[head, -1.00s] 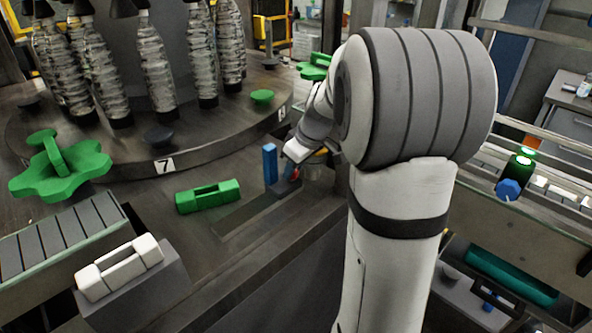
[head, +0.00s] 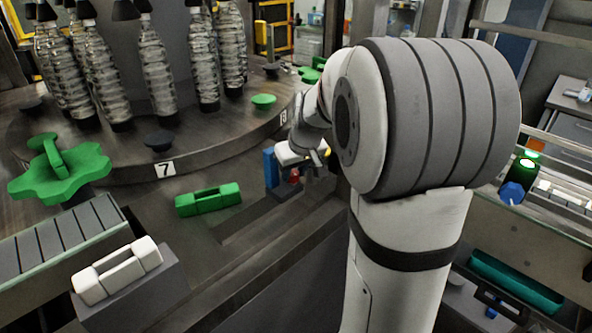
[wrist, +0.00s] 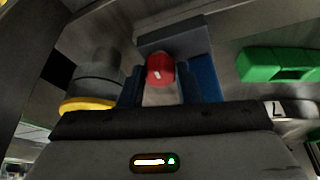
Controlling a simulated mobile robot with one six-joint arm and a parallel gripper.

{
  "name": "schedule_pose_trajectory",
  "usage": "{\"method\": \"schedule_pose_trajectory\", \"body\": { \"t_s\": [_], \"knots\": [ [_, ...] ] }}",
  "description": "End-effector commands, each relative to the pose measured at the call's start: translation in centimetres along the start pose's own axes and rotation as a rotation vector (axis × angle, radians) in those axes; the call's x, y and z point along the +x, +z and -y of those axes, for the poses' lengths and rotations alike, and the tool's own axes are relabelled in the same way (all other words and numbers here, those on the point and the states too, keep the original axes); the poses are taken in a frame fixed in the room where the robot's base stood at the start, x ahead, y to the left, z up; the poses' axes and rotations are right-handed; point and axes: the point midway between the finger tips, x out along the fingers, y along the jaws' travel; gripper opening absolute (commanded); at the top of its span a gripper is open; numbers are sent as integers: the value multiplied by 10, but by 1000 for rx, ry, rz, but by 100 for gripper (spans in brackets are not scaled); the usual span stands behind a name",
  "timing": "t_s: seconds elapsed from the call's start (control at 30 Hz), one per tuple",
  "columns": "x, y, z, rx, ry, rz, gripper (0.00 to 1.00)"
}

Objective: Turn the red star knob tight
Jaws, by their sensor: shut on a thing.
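The red star knob (head: 293,177) sits low at a small dark block beside a blue post (head: 269,167). In the wrist view the red knob (wrist: 160,69) lies between my two fingers, its rounded red end showing with a small pale mark. My gripper (wrist: 160,88) is shut on it. In the head view my gripper (head: 301,165) is at the knob and partly covers it. The knob's star outline and its thread are hidden. The blue post (wrist: 206,80) stands close to the right finger in the wrist view.
A green handle (head: 208,199) lies left of the knob. A large green star knob (head: 60,172) and a white handle (head: 118,270) are further left. The round bottle table (head: 125,168) curves behind. In the wrist view a grey cylinder with a yellow ring (wrist: 88,104) is at left.

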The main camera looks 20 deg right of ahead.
Motion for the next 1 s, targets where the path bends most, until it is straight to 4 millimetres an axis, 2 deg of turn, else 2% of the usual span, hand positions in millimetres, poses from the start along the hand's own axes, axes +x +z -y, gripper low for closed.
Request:
{"method": "schedule_pose_trajectory", "body": {
  "t_s": [0.2, 0.23, 0.33, 0.67, 0.87, 1.0],
  "knots": [
    [-2, -3, 0, -1, 3, -9, 7],
    [-2, -3, 0, -1, 3, -9, 32],
    [-2, -2, 0, -2, 2, -7, 39],
    [-4, -2, 0, -3, 0, -3, 39],
    [-24, -8, 1, -5, 0, -4, 39],
    [-44, -13, 2, -7, -1, -5, 39]
  ]
}}
